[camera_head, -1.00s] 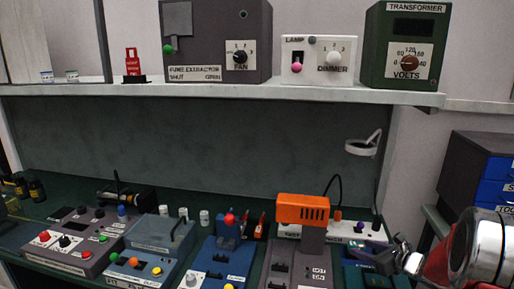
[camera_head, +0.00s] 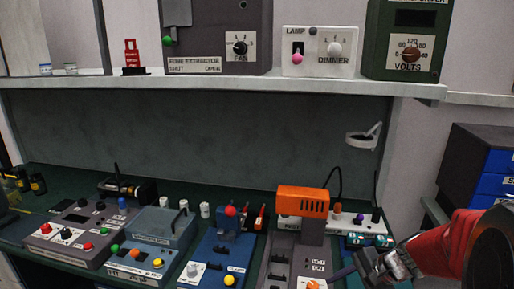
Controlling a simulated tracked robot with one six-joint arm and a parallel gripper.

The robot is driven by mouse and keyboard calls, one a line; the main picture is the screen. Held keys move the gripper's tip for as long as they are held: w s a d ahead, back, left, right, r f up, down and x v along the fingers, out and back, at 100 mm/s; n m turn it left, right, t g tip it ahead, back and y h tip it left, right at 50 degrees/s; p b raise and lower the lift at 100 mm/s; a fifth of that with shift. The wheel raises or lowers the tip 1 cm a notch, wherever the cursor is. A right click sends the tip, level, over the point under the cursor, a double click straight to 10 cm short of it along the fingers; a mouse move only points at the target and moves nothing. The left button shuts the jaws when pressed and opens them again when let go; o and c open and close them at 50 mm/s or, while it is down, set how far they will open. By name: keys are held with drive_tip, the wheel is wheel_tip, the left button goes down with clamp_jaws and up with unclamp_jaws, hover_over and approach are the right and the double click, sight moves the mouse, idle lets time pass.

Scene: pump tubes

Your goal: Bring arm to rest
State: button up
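My gripper (camera_head: 362,262) is at the lower right of the head view, at the end of my red and black arm. It is over the right end of the workbench (camera_head: 150,180), beside the grey device with the orange top (camera_head: 303,202). The gripper is small and dark here, and its fingers partly blend with the teal device (camera_head: 375,243) behind it. I cannot tell whether they are apart or closed. No held object can be made out.
Several control boxes stand along the bench, including a blue one (camera_head: 214,262) and a grey one (camera_head: 80,232). A shelf (camera_head: 220,84) above carries the fume extractor (camera_head: 215,35), lamp dimmer (camera_head: 318,50) and transformer (camera_head: 405,40). Blue drawers (camera_head: 497,163) stand at the right.

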drive_tip(key=s+a+r+n+t+h, duration=0.1)
drive_tip(key=s+a+r+n+h, duration=0.1)
drive_tip(key=s+r+n, duration=0.5)
drive_tip(key=s+a+r+n+h, duration=0.3)
drive_tip(key=s+r+n, duration=0.3)
drive_tip(key=s, duration=0.5)
drive_tip(key=shift+s+a+r+n+t+h, duration=0.35)
drive_tip(key=shift+a+r, duration=0.2)
drive_tip(key=shift+a, duration=0.25)
drive_tip(key=shift+w, duration=0.1)
drive_tip(key=c, duration=0.3)
drive_tip(key=shift+a, duration=0.1)
drive_tip(key=shift+c, duration=0.4)
